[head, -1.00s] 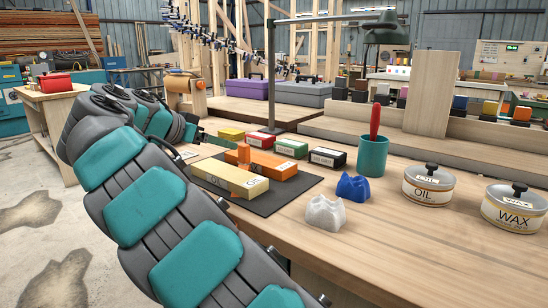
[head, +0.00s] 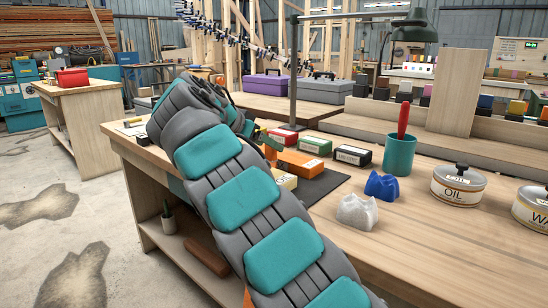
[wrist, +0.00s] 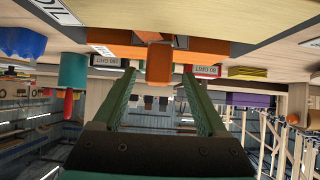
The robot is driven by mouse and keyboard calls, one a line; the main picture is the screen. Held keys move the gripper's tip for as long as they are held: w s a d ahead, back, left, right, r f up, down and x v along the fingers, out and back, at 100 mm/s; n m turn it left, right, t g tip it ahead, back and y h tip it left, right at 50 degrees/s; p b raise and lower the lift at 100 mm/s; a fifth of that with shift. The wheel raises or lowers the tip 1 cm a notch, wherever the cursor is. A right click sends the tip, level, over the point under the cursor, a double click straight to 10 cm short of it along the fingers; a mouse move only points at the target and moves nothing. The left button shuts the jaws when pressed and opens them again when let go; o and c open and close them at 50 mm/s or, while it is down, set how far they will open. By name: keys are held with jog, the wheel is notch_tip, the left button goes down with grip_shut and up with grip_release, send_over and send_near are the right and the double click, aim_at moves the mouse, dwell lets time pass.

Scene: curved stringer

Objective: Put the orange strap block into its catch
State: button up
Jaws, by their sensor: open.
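The orange strap block (head: 302,163) lies on a dark mat (head: 325,184) on the workbench, with an upright orange post (head: 270,151) at its near left. My gripper (head: 262,138) is beside the post in the head view, partly hidden by my arm. In the upside-down wrist view, the orange block (wrist: 125,50) lies across the top. Its post (wrist: 159,64) shows between the open fingertips of my gripper (wrist: 159,72), with gaps on both sides; I cannot tell whether the tips reach around it. I cannot pick out the catch with certainty.
A cream block (head: 286,180) is half hidden behind my arm. Green (head: 314,146), red (head: 283,137) and black (head: 353,155) grit blocks stand behind. White (head: 357,212) and blue (head: 382,185) lumps, a teal cup (head: 399,155) and an oil tin (head: 457,186) stand to the right.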

jog(key=shift+w+d+f, duration=0.3)
jog(key=shift+w+d, duration=0.15)
jog(key=shift+d, duration=0.05)
jog(key=shift+p+x, duration=0.35)
jog(key=shift+x, duration=1.55)
grip_shut()
